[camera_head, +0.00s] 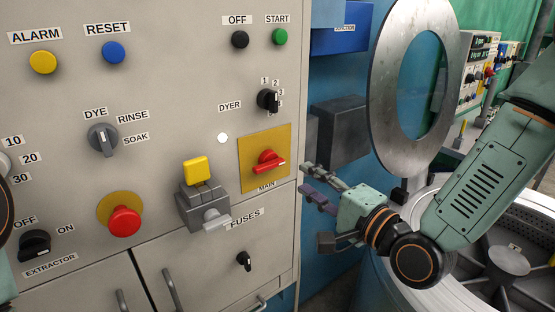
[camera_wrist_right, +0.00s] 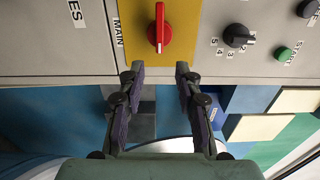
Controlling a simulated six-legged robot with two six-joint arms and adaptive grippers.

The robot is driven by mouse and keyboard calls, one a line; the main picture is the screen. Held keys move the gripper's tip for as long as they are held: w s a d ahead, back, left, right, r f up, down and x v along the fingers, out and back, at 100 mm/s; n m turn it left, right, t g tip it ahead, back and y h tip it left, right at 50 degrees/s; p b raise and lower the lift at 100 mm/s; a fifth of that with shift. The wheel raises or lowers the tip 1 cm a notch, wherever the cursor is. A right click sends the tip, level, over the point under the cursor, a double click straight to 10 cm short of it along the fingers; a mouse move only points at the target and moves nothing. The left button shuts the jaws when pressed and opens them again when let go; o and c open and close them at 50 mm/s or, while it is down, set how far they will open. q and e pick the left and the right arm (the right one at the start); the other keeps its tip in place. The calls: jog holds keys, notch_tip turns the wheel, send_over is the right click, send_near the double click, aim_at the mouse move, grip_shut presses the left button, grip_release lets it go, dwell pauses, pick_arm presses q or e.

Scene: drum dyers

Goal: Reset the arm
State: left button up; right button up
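My right gripper (camera_head: 309,180) is just right of the control panel's edge in the head view. In the right wrist view (camera_wrist_right: 159,73) its two fingers are apart with nothing between them. The red MAIN switch (camera_head: 268,162) on its yellow plate (camera_head: 281,140) is on the panel, left of the fingertips. The red switch also shows in the right wrist view (camera_wrist_right: 159,28), in front of the gap between the fingers, with no visible contact. My left gripper is out of view; only a bit of my left arm shows at the left edge.
The grey control panel (camera_head: 180,75) carries several knobs and buttons, with a lever box (camera_head: 203,202) sticking out. A steel ring-shaped door (camera_head: 383,100) stands open behind my right arm. A drum (camera_head: 515,250) lies at the lower right. A dark box (camera_head: 341,132) sits on the blue wall.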

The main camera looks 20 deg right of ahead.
jog(key=s+d+f+n+g+h+b, duration=0.1)
jog(key=s+f+n+g+b, duration=0.15)
jog(key=f, duration=0.65)
jog(key=s+f+n+g+h+b, duration=0.2)
jog(key=s+f+n+g, duration=0.2)
jog(key=f, duration=0.6)
jog(key=s+d+f+n+g+h+b, duration=0.1)
jog(key=s+f+n+g+b, duration=0.2)
jog(key=f, duration=0.6)
jog(key=s+f+n+g+h+b, duration=0.2)
jog(key=s+f+n+g+b, duration=0.2)
jog(key=s+f, duration=1.7)
notch_tip(320, 180, down, 3)
jog(key=g+b, duration=0.3)
jog(key=b, duration=0.3)
jog(key=shift+s+f, duration=0.2)
jog(key=shift+w+d+r+g, duration=0.1)
jog(key=shift+g, duration=0.15)
